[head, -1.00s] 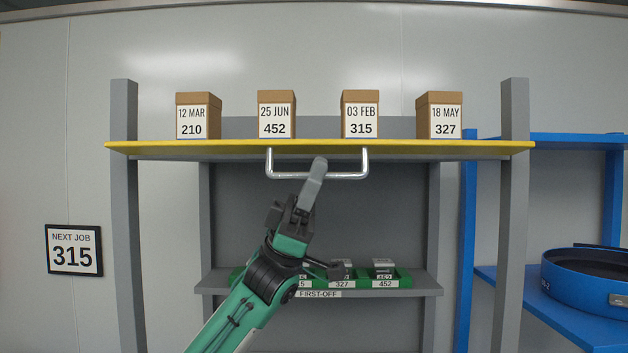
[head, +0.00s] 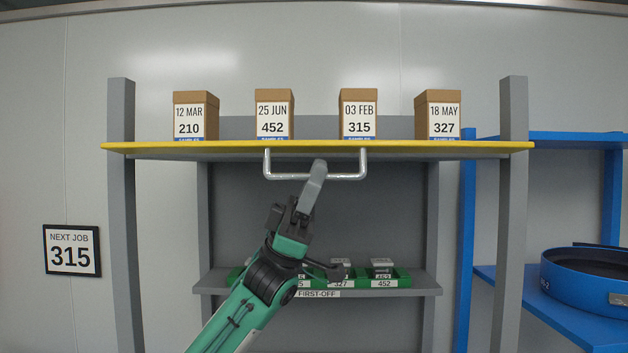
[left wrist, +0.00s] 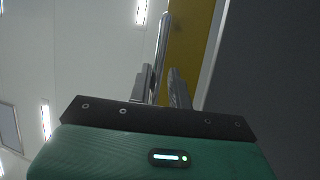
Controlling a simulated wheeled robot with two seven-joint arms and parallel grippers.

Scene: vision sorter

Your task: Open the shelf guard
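The shelf guard is a wide panel with a yellow front edge (head: 420,145), running nearly level between two grey posts just below the row of boxes. A silver U-shaped handle (head: 345,177) hangs from it. In the head view my left gripper (head: 319,170) reaches up from below and its fingertips are at the handle's bar. In the left wrist view the handle bar (left wrist: 161,45) runs between the two fingers (left wrist: 161,88), which look closed on it. The yellow panel (left wrist: 185,45) shows beyond it. My right gripper is in neither view.
Several brown boxes with date labels (head: 358,115) stand in a row above the yellow edge. A lower shelf (head: 415,292) holds green bins, partly hidden by my left arm. A blue rack (head: 580,315) with a round blue pan stands at the right. A "315" sign (head: 70,258) hangs left.

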